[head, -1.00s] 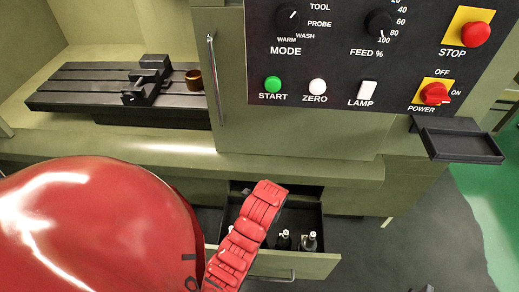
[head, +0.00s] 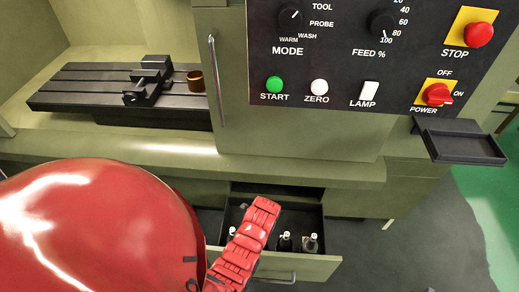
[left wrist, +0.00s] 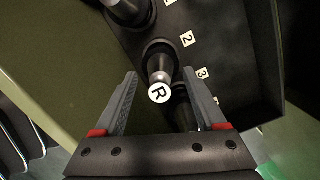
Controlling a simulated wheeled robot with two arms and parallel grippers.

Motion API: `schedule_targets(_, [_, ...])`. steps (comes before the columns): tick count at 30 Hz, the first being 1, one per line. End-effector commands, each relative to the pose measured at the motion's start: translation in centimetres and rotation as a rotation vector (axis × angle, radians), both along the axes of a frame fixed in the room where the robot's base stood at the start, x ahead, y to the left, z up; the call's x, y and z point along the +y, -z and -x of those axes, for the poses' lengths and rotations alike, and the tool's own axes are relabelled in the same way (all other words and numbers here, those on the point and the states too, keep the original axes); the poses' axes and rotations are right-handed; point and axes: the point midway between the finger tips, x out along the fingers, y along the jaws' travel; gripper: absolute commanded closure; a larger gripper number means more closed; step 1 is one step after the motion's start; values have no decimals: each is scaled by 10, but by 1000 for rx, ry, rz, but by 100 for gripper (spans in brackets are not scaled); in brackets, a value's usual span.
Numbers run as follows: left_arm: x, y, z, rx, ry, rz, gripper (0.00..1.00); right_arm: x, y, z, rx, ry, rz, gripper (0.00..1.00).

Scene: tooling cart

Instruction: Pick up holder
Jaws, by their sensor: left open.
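In the left wrist view, a dark holder with a grey metal neck and a round white end marked R (left wrist: 159,93) stands in a drawer slot, close to the labels 2 and 3. My left gripper (left wrist: 159,76) is open, with one grey finger on each side of this holder. I cannot tell whether either finger touches it. A second dark holder (left wrist: 127,8) shows at the top edge, and another dark one is partly hidden behind the right finger. In the head view, holders (head: 285,241) and (head: 310,242) stand in the drawer. My right gripper is not in view.
The open drawer (head: 290,265) lies below the control panel (head: 335,55). Its dark side wall (left wrist: 262,50) is right of the gripper in the left wrist view. A small black tray (head: 462,143) juts out at right.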

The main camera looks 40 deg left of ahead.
Motion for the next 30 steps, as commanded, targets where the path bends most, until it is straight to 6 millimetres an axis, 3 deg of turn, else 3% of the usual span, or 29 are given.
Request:
schedule_targets(9, [0,3,-1,-3,1,0,29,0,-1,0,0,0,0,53])
schedule_targets(21, [0,3,0,-3,1,0,100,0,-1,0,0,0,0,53])
schedule_targets(30, [0,3,-1,-3,1,0,100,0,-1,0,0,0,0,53])
